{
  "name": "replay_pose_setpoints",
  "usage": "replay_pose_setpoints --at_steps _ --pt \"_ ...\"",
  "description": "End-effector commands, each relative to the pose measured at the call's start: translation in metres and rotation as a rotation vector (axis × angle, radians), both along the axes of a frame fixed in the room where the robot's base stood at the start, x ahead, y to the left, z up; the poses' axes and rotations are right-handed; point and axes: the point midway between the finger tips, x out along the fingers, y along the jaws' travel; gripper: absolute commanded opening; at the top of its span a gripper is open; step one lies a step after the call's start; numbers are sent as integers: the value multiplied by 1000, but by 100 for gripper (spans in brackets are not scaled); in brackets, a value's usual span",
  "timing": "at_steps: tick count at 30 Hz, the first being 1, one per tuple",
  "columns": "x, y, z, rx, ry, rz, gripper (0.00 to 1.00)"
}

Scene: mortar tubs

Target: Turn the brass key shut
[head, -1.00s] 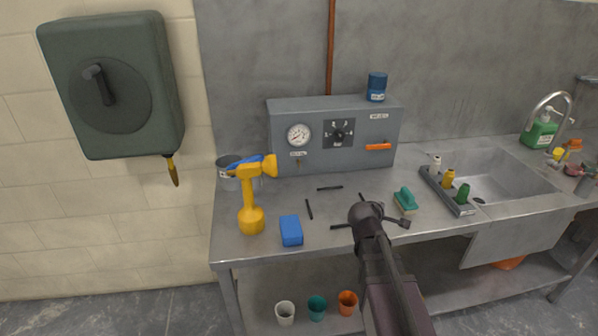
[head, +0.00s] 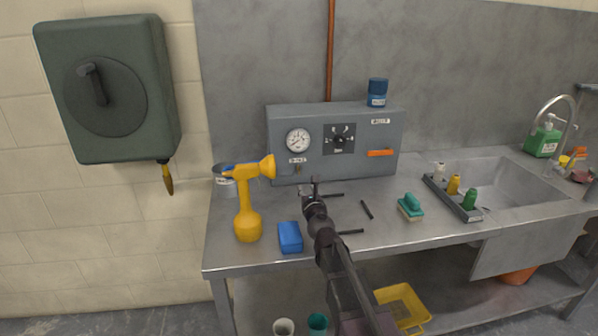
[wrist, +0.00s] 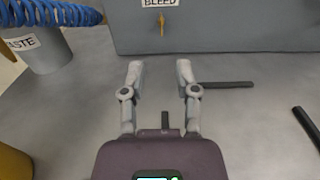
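The small brass key (wrist: 162,24) hangs from the front of the grey panel box (wrist: 225,28), just below a label reading BLEED in the wrist view. It looks upright there. In the head view the key (head: 297,168) is tiny, below the round gauge (head: 298,140). My gripper (wrist: 160,70) is open and empty, its two fingers spread apart over the counter. The key lies beyond the fingertips, in line with the gap between them. In the head view my gripper (head: 311,184) is in front of the box, a little right of the key and apart from it.
A yellow horn-shaped tool (head: 246,205) and a blue block (head: 290,237) stand left of my arm. A grey bucket (wrist: 42,52) with blue coil above it is at left. Dark rods (wrist: 228,85) lie around the gripper. A green-handled brush (head: 411,207) lies right.

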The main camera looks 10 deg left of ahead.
Motion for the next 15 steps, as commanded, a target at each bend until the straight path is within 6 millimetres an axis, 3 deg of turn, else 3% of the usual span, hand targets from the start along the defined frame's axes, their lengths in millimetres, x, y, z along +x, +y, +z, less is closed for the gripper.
replay_pose_setpoints --at_steps 8,15 --pt "2 1 0 4 1 -2 40" --pt "18 5 0 6 2 -2 40"
